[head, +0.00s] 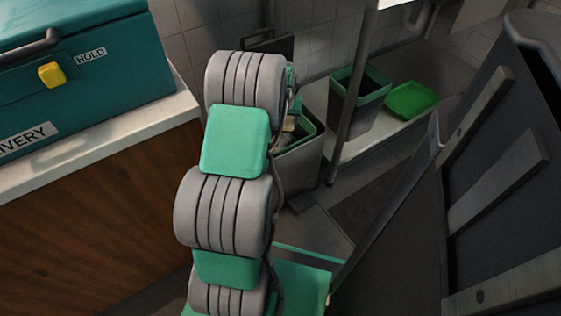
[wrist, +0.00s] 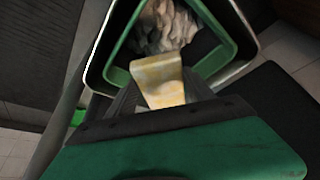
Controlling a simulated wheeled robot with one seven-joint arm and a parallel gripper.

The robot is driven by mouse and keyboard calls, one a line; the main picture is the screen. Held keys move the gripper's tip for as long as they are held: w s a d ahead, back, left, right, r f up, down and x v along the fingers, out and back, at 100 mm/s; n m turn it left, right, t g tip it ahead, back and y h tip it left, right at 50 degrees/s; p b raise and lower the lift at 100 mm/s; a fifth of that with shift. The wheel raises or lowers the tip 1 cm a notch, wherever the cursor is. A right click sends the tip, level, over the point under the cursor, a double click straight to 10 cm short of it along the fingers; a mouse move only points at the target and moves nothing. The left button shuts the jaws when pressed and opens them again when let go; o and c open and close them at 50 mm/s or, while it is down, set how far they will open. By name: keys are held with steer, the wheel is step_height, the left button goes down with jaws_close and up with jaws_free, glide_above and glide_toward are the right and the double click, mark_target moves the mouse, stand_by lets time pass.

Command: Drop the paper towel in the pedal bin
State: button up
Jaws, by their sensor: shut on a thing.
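The pedal bin (head: 300,165) stands on the floor behind my arm in the head view, grey with a green inner rim. It is open, and its rim (wrist: 116,42) frames crumpled whitish waste inside in the wrist view. My gripper (wrist: 162,90) is shut on the paper towel (wrist: 160,75), a pale yellow stained piece. The towel sticks out from between the dark fingers and shows against the bin's opening; its exact height over the rim I cannot tell. In the head view my arm hides part of the bin and most of the gripper.
A grey bin with a green rim (head: 360,98) and a green tray (head: 411,101) are on a low shelf behind. A wooden counter (head: 90,235) carries a teal delivery box (head: 80,80) at left. A large dark panel (head: 500,170) stands close at right.

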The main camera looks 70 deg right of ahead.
steer(key=shift+f, duration=0.25)
steer(key=o, duration=1.4)
steer(key=shift+s, duration=0.1)
steer(key=p+v, duration=0.3)
steer(key=v, duration=0.4)
steer(key=shift+a+r, duration=0.2)
steer(key=shift+r, duration=0.15)
steer(key=shift+s, duration=0.1)
